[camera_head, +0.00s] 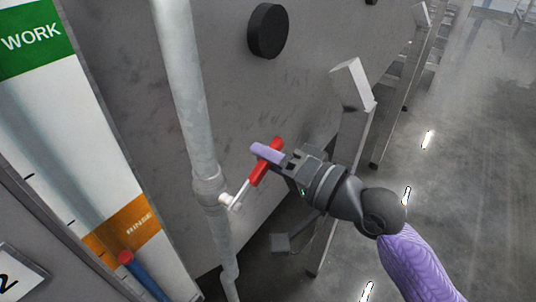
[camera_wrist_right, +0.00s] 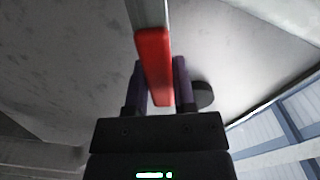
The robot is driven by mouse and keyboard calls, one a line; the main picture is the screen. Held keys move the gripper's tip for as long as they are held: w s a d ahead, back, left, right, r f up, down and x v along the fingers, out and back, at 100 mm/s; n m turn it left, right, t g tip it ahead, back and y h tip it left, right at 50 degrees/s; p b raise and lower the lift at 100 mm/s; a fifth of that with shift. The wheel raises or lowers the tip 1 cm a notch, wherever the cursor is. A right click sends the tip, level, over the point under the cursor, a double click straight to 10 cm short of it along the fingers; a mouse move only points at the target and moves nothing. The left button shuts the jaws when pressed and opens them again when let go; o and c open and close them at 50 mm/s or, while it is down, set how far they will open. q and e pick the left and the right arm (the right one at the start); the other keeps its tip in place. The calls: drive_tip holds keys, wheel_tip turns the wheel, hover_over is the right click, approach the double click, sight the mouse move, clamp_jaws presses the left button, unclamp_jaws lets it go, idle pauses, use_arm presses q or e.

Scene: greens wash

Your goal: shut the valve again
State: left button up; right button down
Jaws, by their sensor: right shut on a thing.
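The valve has a red lever handle (camera_head: 261,173) on a short metal stem, joined to a grey vertical pipe (camera_head: 186,95) at a fitting (camera_head: 209,188). The lever slants up and to the right from the fitting in the head view. My right gripper (camera_head: 269,154) is shut on the red lever near its outer end. In the right wrist view the red lever (camera_wrist_right: 153,65) lies between the two purple fingers (camera_wrist_right: 160,88). My left gripper is not in view.
A grey tank wall with a black round knob (camera_head: 268,31) stands behind the pipe. A gauge board (camera_head: 62,125) with a green WORK band and an orange RINSE band (camera_head: 130,228) is at the left. A blue rod with a red tip (camera_head: 125,257) is before it. Open floor (camera_head: 450,150) lies right.

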drive_tip(key=f+m, duration=0.2)
drive_tip(key=m, duration=0.1)
drive_tip(key=f+m, duration=0.1)
drive_tip(key=m, duration=0.1)
drive_tip(key=shift+w+d+f, duration=0.2)
drive_tip(key=shift+w+f, duration=0.05)
drive_tip(key=shift+c, duration=2.2)
unclamp_jaws()
drive_tip(key=b+v, duration=0.3)
drive_tip(key=v, duration=0.7)
drive_tip(key=shift+b, duration=0.4)
drive_tip(key=shift+w, duration=0.1)
